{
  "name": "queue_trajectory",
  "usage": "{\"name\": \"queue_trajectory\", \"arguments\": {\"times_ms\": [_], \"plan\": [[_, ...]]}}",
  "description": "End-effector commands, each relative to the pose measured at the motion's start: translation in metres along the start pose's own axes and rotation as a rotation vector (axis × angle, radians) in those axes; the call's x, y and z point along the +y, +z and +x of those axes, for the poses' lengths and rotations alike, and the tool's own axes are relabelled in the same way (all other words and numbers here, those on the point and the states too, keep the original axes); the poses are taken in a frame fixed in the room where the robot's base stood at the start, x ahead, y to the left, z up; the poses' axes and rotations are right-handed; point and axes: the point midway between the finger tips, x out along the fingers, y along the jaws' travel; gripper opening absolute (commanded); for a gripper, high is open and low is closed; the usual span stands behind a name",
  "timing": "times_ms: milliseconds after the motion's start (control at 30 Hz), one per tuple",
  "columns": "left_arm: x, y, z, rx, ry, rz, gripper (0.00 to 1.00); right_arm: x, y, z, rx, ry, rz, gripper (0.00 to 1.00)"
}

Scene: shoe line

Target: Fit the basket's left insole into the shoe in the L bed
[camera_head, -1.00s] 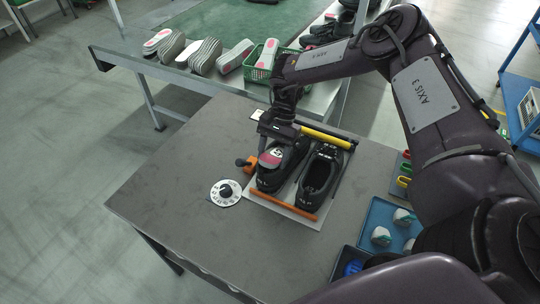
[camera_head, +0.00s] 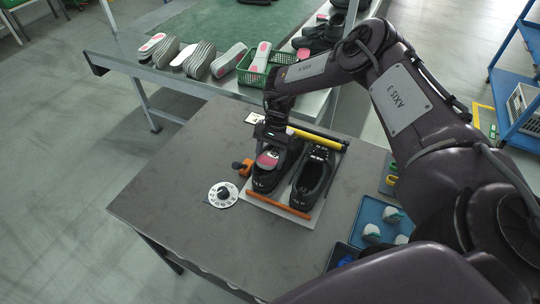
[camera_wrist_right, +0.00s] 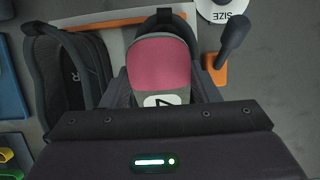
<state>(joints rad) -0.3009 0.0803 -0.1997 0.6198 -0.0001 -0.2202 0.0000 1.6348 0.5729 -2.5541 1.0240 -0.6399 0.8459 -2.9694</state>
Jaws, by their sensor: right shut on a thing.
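My right gripper (camera_head: 277,130) is shut on an insole (camera_head: 267,160) with a pink heel and a white number patch. It holds it over the opening of the black shoe on the left of the fixture, the L bed shoe (camera_head: 263,183). In the right wrist view the pink heel (camera_wrist_right: 159,63) lies between the shoe's side walls, short of its heel tab (camera_wrist_right: 162,20). How deep the insole sits, and its front end, are hidden by the gripper body. The green basket (camera_head: 243,78) holds another pink-marked insole (camera_head: 261,58). My left gripper is out of view.
The second black shoe (camera_head: 309,182) stands to the right, behind an orange bar (camera_head: 278,206). A yellow roller (camera_head: 315,139) crosses the fixture's far end. An orange clamp (camera_head: 244,168) and size dial (camera_head: 222,195) are left; a blue tray (camera_head: 372,213) is right. The table's left side is clear.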

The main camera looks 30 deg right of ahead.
Motion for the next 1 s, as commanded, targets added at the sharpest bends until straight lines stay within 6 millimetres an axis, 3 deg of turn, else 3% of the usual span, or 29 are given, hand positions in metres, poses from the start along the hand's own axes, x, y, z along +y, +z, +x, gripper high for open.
{"name": "queue_trajectory", "arguments": {"times_ms": [33, 100, 133, 300, 1000], "plan": [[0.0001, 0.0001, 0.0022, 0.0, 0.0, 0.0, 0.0, 0.006, 0.0, 0.0108, -0.002, 0.014, -0.002, 0.3], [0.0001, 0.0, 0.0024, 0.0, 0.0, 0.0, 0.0, 0.0062, 0.0002, 0.0113, -0.003, 0.015, -0.002, 0.3], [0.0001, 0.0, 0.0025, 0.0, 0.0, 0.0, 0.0, 0.0063, 0.0002, 0.0114, -0.003, 0.016, -0.003, 0.59], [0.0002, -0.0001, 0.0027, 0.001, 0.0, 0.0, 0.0, 0.0074, 0.0004, 0.0122, -0.004, 0.019, -0.003, 0.8], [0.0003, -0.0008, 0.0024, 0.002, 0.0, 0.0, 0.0, 0.0101, 0.0, 0.012, -0.005, 0.024, 0.006, 0.8]]}}
